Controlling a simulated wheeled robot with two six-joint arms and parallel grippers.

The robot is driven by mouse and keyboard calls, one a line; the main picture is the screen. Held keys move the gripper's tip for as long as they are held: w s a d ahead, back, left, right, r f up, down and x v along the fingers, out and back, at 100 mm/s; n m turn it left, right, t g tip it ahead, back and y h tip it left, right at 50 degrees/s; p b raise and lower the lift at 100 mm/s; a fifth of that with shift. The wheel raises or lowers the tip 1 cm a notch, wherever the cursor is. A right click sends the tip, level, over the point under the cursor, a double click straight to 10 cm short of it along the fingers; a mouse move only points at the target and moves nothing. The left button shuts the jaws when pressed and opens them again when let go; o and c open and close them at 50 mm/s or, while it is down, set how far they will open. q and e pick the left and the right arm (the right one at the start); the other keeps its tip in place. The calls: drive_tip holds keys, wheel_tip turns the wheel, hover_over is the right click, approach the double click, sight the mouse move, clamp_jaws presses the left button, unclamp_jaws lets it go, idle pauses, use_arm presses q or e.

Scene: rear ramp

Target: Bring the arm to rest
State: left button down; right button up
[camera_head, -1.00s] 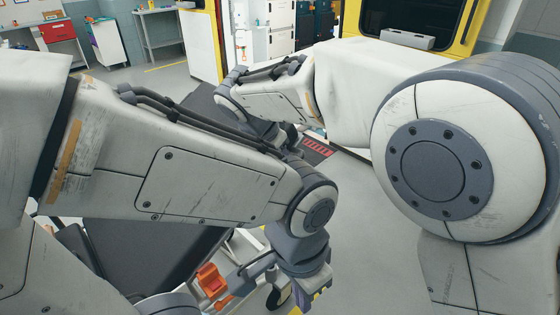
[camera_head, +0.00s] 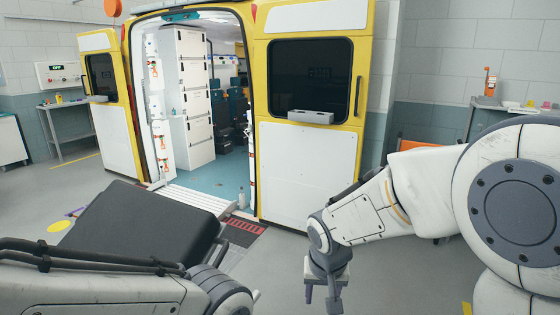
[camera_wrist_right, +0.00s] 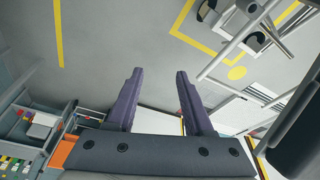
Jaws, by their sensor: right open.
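My right arm comes in from the right in the head view. My right gripper (camera_head: 322,297) hangs pointing down over the grey floor in front of the ambulance's right door. In the right wrist view, its two purple-grey fingers (camera_wrist_right: 159,82) stand apart with nothing between them but floor behind. My left arm (camera_head: 100,285) shows only in part along the bottom left of the head view. The left gripper is outside both current views.
A black-padded stretcher (camera_head: 139,228) stands beside my left arm. Behind it are the ambulance ramp (camera_head: 191,199) and the open rear doorway. The ambulance's right door (camera_head: 306,178) stands behind my right gripper. Floor between the stretcher and right arm is clear.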

drive_tip(key=s+d+f+n, duration=0.1)
drive_tip(key=s+d+f, duration=0.3)
drive_tip(key=s+d, duration=0.55)
drive_tip(key=s+a+r+n+g+y+p, duration=0.1)
drive_tip(key=s+a+r+n+g+p, duration=0.2)
drive_tip(key=s+a+r+n, duration=0.4)
drive_tip(key=s+a+r+p, duration=0.1)
drive_tip(key=s+a+r, duration=0.2)
drive_tip(key=s+a, duration=0.3)
drive_tip(key=shift+a+r+p, duration=0.15)
drive_tip(key=shift+r+p, duration=0.25)
drive_tip(key=shift+a, duration=0.1)
idle(1.2)
